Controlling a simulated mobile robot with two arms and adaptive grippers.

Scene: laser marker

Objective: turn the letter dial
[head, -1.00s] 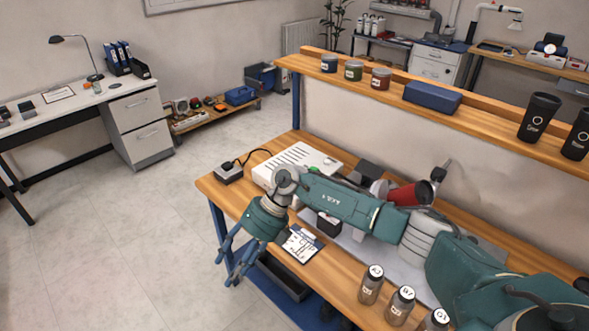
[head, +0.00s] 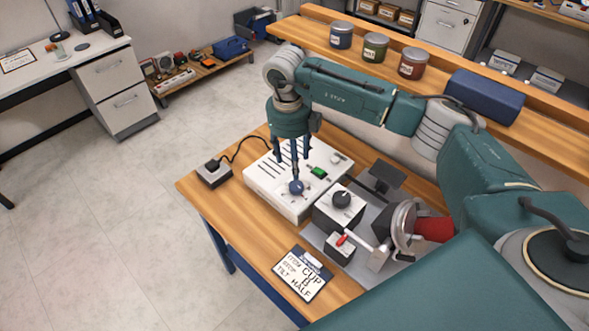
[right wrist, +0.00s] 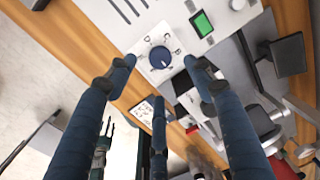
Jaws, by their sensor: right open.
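The letter dial is a round blue knob (head: 296,187) on a white plate on top of the white control box. In the right wrist view the dial (right wrist: 160,57) is ringed by letters; its mark is too small to read surely. My right gripper (head: 294,166) points down over the dial, its fingers spread. In the right wrist view the right gripper (right wrist: 160,78) has fingers to either side of the dial and one below it in the picture, apparently not gripping it. Whether a fingertip touches it I cannot tell. My left gripper does not show clearly.
A green-screened display (head: 319,171) sits beside the dial. A card (head: 302,273) reads CUP, B, HALF. The shelf (head: 420,90) runs behind my arm.

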